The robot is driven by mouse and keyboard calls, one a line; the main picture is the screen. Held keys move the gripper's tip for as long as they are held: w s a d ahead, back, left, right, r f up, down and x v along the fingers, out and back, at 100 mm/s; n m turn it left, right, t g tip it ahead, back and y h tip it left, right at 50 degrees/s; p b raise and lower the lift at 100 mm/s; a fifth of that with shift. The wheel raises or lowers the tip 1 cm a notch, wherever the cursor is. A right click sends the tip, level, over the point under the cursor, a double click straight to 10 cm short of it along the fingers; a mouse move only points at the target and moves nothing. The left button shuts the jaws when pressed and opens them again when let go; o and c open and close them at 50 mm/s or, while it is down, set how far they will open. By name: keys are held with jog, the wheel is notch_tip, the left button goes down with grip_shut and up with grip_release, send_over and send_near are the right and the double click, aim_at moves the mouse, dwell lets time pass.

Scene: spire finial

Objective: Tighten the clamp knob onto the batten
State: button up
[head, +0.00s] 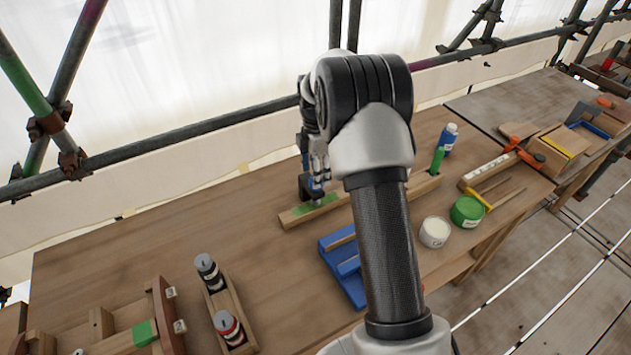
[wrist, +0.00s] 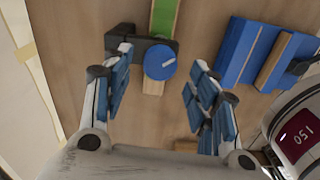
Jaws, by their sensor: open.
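The clamp has a black body (wrist: 127,43) and a round blue knob (wrist: 160,62) with a pale bar mark. It sits across the batten (wrist: 153,88), a wooden strip with a green patch. In the head view the batten (head: 293,217) lies on the bench, and the dark clamp (head: 306,188) is near its left end, partly hidden by my gripper (head: 317,165). In the wrist view my gripper (wrist: 160,70) is open, with blue-padded fingers on either side of the knob. I see gaps between pads and knob; the height between them is unclear.
A blue tray (head: 336,273) with wooden pieces lies close to the batten, right of it in the wrist view. A blue bottle (head: 448,139), a white tub (head: 434,232) and a green tub (head: 467,211) stand to the right.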

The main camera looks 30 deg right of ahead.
jog(key=shift+f, duration=1.55)
jog(key=c, duration=1.1)
jog(key=shift+o, duration=0.2)
jog(key=shift+r+m, duration=0.1)
jog(key=shift+m, duration=0.2)
